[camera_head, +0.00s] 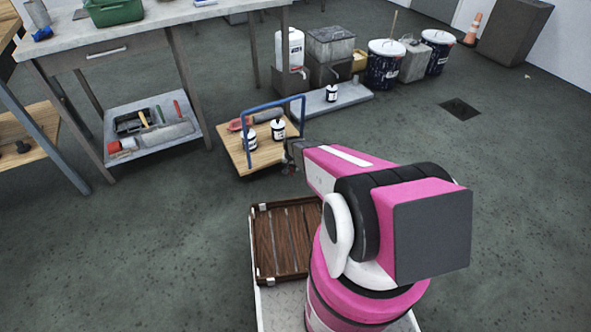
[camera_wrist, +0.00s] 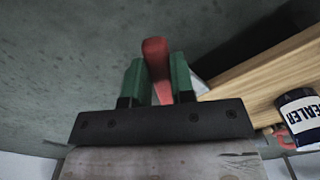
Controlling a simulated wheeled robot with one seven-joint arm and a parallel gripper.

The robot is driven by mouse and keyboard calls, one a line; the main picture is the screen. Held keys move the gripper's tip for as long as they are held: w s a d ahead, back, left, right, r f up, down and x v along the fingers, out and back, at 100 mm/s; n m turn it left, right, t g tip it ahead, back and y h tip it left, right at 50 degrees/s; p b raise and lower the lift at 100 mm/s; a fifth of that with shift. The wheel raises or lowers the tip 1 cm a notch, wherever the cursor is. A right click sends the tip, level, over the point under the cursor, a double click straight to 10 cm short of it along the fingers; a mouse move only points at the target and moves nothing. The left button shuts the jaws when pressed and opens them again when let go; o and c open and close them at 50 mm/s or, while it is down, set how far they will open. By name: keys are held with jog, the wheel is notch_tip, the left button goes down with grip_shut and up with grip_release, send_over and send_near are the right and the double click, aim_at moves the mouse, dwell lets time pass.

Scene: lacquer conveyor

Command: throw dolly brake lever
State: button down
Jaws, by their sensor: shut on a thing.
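The dolly (camera_head: 240,158) has a wooden deck and a blue push handle (camera_head: 272,105). It stands on the floor beyond my arm, and its deck edge shows at the right in the wrist view (camera_wrist: 262,72). The red brake lever (camera_wrist: 156,50) stands up between the green fingers of my gripper (camera_wrist: 157,78), which is shut on it. In the head view my gripper (camera_head: 292,165) is at the dolly's near right corner. The lever is too small and covered there to make out.
Labelled cans (camera_head: 249,141) and a dark roll (camera_head: 268,115) ride on the dolly; a can labelled SEALER (camera_wrist: 298,115) shows close by in the wrist view. A workbench (camera_head: 150,20) stands left. A slatted wooden tray (camera_head: 285,240) is beside my arm.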

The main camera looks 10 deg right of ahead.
jog(key=w+a+m, duration=0.5)
jog(key=m, duration=0.6)
jog(key=shift+a, duration=0.15)
jog(key=shift+w, duration=0.15)
dwell(0.4)
jog(key=c, duration=1)
grip_release()
jog(key=shift+o, duration=0.2)
jog(key=shift+r, duration=0.15)
notch_tip(320, 180, up, 11)
jog(key=shift+f, duration=0.2)
